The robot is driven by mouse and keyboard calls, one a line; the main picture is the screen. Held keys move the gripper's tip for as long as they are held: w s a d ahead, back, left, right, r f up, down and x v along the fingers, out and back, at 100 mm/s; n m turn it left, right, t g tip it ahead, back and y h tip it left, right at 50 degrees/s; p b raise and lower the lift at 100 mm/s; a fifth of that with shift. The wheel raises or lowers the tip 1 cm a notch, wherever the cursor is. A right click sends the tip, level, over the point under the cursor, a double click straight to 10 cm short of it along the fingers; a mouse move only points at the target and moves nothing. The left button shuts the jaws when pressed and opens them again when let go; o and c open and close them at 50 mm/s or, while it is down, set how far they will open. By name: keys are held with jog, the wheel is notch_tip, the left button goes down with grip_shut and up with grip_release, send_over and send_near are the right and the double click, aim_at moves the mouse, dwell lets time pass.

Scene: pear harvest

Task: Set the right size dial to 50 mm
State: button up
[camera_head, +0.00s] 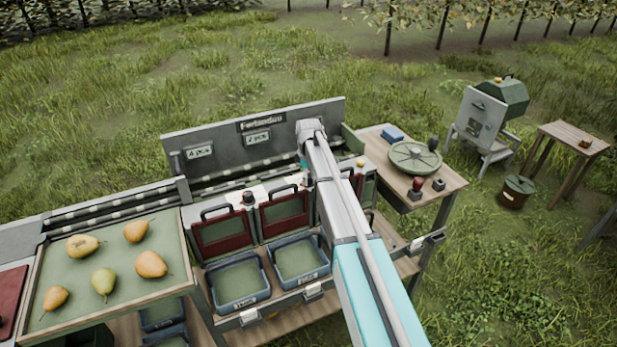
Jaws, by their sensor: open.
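I cannot make out the right size dial, as my arm covers that part of the machine. My gripper (304,172) is mostly hidden behind my arm, low over the machine's top near the right red-framed gate (284,211). It is open, and I cannot tell whether it touches anything.
A tray (118,258) with several pears lies at the left. Blue bins (238,303) stand below the gates. Grass lies beyond.

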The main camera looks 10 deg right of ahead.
jog(key=shift+m, duration=0.4)
jog(key=m, duration=1.6)
jog(key=shift+m, duration=0.4)
jog(key=m, duration=0.6)
notch_tip(320, 180, up, 14)
jog(key=p, duration=1.4)
jog(key=s+d+f+n+b, duration=0.1)
jog(key=s+n, duration=0.4)
jog(key=s, duration=0.9)
jog(key=s+d+f+n+b, duration=0.2)
jog(key=s+n, duration=0.3)
jog(key=s, duration=1)
jog(key=shift+s, duration=0.15)
